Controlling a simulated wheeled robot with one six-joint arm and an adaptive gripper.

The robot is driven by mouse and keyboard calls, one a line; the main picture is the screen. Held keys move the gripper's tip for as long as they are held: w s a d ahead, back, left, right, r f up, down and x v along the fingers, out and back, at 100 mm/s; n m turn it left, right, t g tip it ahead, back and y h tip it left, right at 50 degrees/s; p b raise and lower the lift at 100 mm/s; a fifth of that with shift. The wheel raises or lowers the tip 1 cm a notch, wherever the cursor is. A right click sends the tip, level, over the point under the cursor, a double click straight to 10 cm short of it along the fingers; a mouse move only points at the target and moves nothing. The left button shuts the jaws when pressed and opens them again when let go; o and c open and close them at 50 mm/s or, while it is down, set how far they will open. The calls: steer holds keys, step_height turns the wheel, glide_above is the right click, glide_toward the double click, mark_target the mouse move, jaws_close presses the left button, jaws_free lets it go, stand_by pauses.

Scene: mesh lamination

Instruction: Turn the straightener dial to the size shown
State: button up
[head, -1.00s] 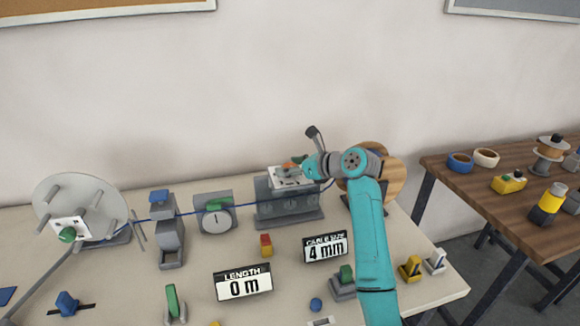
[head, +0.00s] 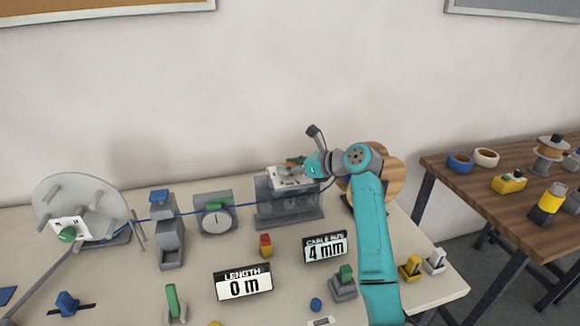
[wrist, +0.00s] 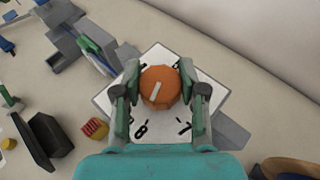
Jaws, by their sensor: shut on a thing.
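The straightener (head: 290,210) is a grey block at the back of the bench with a white dial plate (head: 285,183) on top. My gripper (wrist: 160,92) is shut on the knob, one finger on each side. The size sign (head: 325,247) reads "CABLE SIZE 4 mm".
A length sign (head: 243,282) reads "0 m". A blue cable (head: 240,211) runs from the reel (head: 85,205) past the gauge (head: 215,213) to the straightener. A wooden spool (head: 391,178) stands close behind my arm. A side table (head: 510,215) is at right.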

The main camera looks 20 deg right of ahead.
steer(key=n+g+y, duration=0.3)
steer(key=n+g, duration=0.1)
steer(key=shift+r+n+g, duration=0.1)
steer(key=shift+n+g, duration=0.3)
steer(key=shift+n+g+y, duration=0.6)
steer(key=shift+n+g, duration=0.9)
steer(key=shift+g, duration=0.1)
steer(key=shift+n+g, duration=1.1)
steer(key=shift+g, duration=0.2)
steer(key=o, duration=1.1)
steer(key=shift+o, duration=0.2)
step_height(320, 180, up, 10)
steer(key=shift+f, duration=0.1)
